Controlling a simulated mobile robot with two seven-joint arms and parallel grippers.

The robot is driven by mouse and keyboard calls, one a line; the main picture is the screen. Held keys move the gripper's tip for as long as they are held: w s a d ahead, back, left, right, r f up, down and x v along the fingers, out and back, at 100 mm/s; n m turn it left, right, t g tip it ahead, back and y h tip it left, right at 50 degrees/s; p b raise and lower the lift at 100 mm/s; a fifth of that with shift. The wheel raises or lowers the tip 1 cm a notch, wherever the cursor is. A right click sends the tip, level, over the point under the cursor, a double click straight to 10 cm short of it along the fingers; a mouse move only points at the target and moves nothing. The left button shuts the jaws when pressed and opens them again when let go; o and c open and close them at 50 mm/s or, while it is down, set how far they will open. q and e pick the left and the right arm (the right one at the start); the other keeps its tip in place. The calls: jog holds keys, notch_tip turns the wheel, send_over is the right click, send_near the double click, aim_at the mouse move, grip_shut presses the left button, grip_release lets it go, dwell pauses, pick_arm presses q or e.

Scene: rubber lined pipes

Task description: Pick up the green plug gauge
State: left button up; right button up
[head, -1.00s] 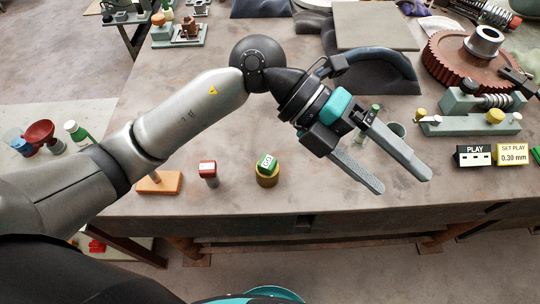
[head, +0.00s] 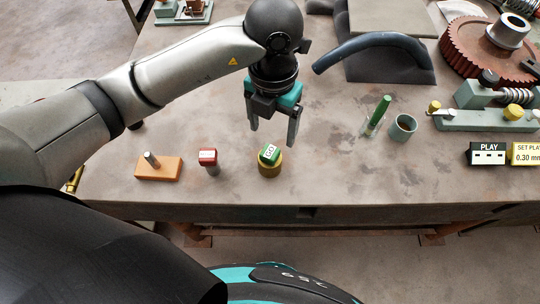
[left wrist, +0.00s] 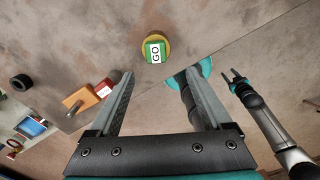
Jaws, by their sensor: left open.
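The green plug gauge (head: 269,154), marked GO, stands with its green top above a yellow-brown round base (head: 270,168) near the table's front edge. In the left wrist view the green gauge (left wrist: 155,50) lies just beyond the fingertips, roughly between their lines. My left gripper (head: 272,136) is open and empty, pointing down above and behind the gauge, apart from it.
A red-topped gauge (head: 208,158) and an orange block with a metal pin (head: 158,167) stand left of the green gauge. A green stick in a clear holder (head: 378,112) and a grey-green cup (head: 403,127) stand to the right. The table's front edge (head: 330,208) is close.

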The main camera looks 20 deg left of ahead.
aim_at(270, 151)
pick_arm(q)
notch_tip(270, 151, down, 4)
jog(key=shift+r, duration=0.2)
jog(key=shift+w+a+f, duration=0.15)
jog(key=shift+a+f, duration=0.05)
jog(key=shift+f, duration=1.15)
jog(key=shift+w+a+f, duration=0.1)
jog(key=shift+a+f, duration=0.05)
jog(key=shift+f, duration=1.2)
jog(key=shift+c, duration=0.2)
grip_shut()
